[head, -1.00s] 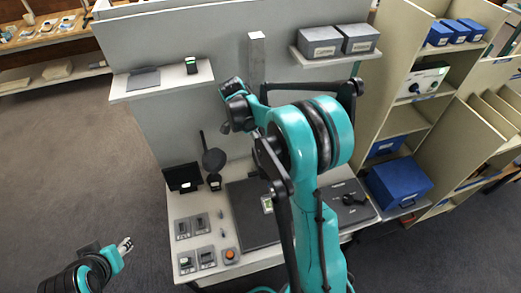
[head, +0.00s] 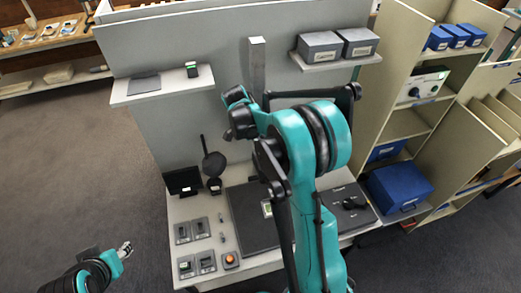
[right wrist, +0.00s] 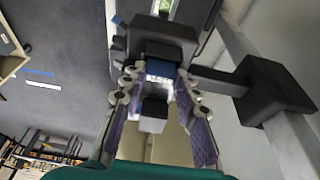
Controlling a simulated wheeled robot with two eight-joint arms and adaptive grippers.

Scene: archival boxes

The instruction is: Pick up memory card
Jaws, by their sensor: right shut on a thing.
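In the right wrist view my right gripper (right wrist: 157,85) is shut on a small blue piece (right wrist: 160,69), which I take to be the memory card. Its fingertips lie on either side of it, and a bright translucent patch shows below it. The piece is right against a dark block (right wrist: 165,42); I cannot tell whether they touch. In the head view the right fingers and the piece are hidden by my teal right arm. My left gripper (head: 125,248) is at the lower left, away from the bench; its opening is too small to judge.
The bench holds a dark mat (head: 248,222), a small black screen (head: 183,181), several grey trays and an orange button (head: 230,260). A wall shelf (head: 160,88) holds a small green-screened device (head: 192,69). Grey boxes (head: 320,45) and a blue box (head: 398,186) stand at the right.

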